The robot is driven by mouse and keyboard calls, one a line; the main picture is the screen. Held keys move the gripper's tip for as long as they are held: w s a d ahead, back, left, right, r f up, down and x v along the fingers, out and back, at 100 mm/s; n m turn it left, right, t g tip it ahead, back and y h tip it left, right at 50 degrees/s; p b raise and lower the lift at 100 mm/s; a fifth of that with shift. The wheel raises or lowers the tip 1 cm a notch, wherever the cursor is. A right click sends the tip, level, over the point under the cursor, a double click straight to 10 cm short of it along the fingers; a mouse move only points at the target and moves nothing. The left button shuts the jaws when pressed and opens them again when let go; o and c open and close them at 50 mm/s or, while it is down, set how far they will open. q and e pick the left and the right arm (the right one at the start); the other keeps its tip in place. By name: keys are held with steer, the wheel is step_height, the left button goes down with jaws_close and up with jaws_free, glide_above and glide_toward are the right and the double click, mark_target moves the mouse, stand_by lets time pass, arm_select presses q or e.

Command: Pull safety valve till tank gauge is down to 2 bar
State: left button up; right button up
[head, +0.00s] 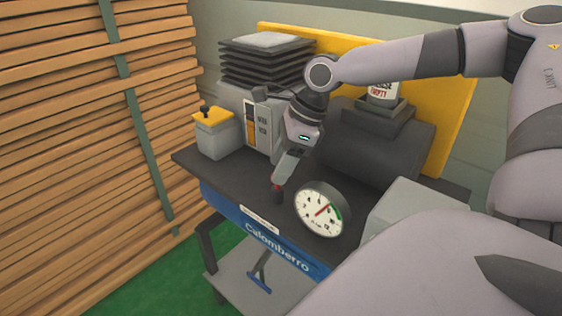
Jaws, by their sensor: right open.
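The round white gauge (319,210) stands at the front of the dark bench, with a green arc on its right side. Its red needle points to the upper right; the numbers are too small to read. The dark grey tank (365,150) lies behind it. My right gripper (281,186) points down just left of the gauge, apart from it, and is open. A small red piece shows at its tip; I cannot tell whether it is the safety valve or part of the gripper. No other valve is clearly visible. My left gripper is not in view.
A grey box with a yellow top (213,134) and a grey control box (262,128) stand left of my right gripper. Black stacked fins (266,62) and a yellow panel (450,120) are behind. Wooden slats (90,130) line the left. A light grey box (402,206) sits right.

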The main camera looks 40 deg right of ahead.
steer(key=p+v, duration=0.1)
steer(key=v, duration=0.6)
stand_by(0.7)
